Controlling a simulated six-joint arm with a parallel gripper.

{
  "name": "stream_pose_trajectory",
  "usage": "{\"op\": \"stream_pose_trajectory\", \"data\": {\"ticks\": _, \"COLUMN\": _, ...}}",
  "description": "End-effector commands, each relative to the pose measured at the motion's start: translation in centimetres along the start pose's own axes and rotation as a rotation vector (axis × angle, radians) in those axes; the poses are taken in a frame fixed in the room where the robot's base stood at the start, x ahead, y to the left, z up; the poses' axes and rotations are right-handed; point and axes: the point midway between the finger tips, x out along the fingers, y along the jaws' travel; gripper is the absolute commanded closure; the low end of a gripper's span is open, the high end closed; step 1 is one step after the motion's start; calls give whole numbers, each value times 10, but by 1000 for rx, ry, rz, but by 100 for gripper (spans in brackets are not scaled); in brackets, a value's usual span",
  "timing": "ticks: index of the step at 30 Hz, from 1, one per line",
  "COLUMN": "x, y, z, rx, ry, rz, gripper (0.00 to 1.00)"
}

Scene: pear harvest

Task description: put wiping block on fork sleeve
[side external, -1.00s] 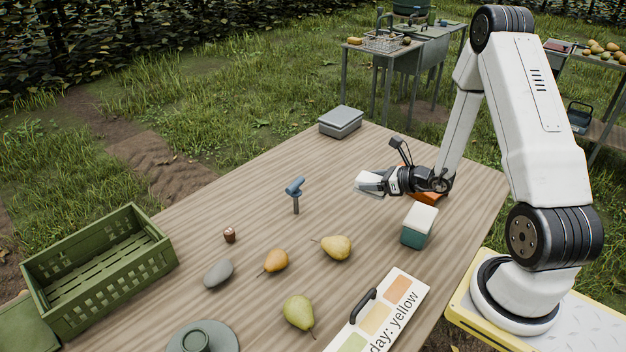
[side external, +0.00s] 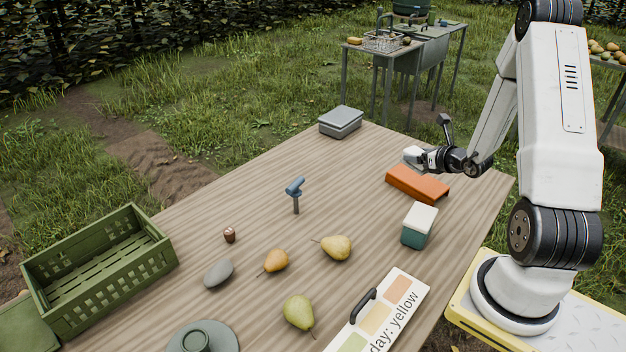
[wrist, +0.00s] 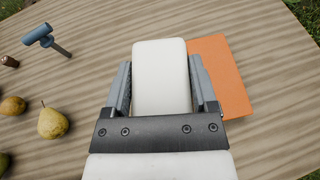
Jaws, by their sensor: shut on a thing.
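The wiping block (wrist: 160,75) is a white rounded block, and my gripper (wrist: 162,88) is shut on it, with one finger on each side. In the side view the white block (side external: 412,155) shows at the end of my gripper (side external: 420,157). The fork sleeve, which I take to be the flat orange piece (side external: 418,184), lies on the table just below and in front of my gripper in the picture. In the wrist view the orange sleeve (wrist: 223,75) shows right of the block and is partly hidden by the block and right finger. The block appears raised above it.
A teal and white box (side external: 418,225) stands near the sleeve. A blue-headed tool (side external: 295,193), pears (side external: 337,247), a grey stone (side external: 218,273), a label board (side external: 378,318) and a green crate (side external: 60,285) are farther left or nearer. A grey case (side external: 340,121) sits at the back.

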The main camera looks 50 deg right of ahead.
Motion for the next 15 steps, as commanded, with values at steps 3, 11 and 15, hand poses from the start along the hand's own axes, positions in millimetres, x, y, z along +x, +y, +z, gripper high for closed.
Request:
{"op": "stream_pose_trajectory", "data": {"ticks": 3, "x": -9, "y": -21, "z": 3, "rx": 26, "ry": -4, "rz": -61, "gripper": 85}}
{"op": "stream_pose_trajectory", "data": {"ticks": 11, "x": -12, "y": -30, "z": 4, "rx": 41, "ry": -3, "rz": -91, "gripper": 85}}
{"op": "stream_pose_trajectory", "data": {"ticks": 15, "x": -8, "y": -32, "z": 3, "rx": 41, "ry": -3, "rz": -89, "gripper": 85}}
